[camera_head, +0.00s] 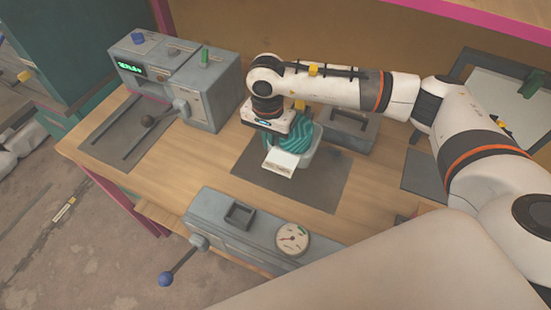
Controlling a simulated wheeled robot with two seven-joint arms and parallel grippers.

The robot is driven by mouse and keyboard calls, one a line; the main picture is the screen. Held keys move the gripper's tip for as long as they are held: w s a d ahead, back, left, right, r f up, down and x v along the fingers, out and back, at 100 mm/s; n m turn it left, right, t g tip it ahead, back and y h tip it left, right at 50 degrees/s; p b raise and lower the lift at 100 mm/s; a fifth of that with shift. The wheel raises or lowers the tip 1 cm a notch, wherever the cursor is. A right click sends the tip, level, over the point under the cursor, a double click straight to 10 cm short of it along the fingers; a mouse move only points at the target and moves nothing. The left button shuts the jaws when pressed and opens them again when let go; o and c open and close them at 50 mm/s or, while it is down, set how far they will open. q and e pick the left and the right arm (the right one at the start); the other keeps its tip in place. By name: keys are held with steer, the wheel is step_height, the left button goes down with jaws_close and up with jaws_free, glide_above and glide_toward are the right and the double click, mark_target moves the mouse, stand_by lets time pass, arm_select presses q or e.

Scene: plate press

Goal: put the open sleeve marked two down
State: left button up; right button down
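A pale, translucent sleeve-like holder (308,154) with a white label plate (281,163) at its front is at the middle of the workbench, over a dark grey mat (316,192). Teal ribbed material (290,146) shows at its top. I cannot read a number on the label. My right gripper (279,133) comes down from above, right at the teal material. Its fingers are hidden, so I cannot tell whether it grips anything. I also cannot tell whether the holder rests on the mat or hangs just above it. My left gripper is out of view.
A grey machine (178,80) with a green display stands at the back left. A grey unit (250,232) with a dial (291,238) and a blue-knobbed lever (179,263) is at the front. A grey box (347,129) sits close right of the holder. Bare wood shows left of the mat.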

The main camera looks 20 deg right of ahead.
step_height(320, 180, down, 8)
steer(key=shift+s+f+p, duration=0.1)
steer(key=shift+f+p, duration=0.1)
steer(key=shift+p, duration=0.85)
steer(key=shift+f, duration=0.1)
steer(key=shift+f+b, duration=0.15)
steer(key=shift+b, duration=0.2)
steer(key=c, duration=1.6)
jaws_free()
steer(key=shift+c, duration=0.2)
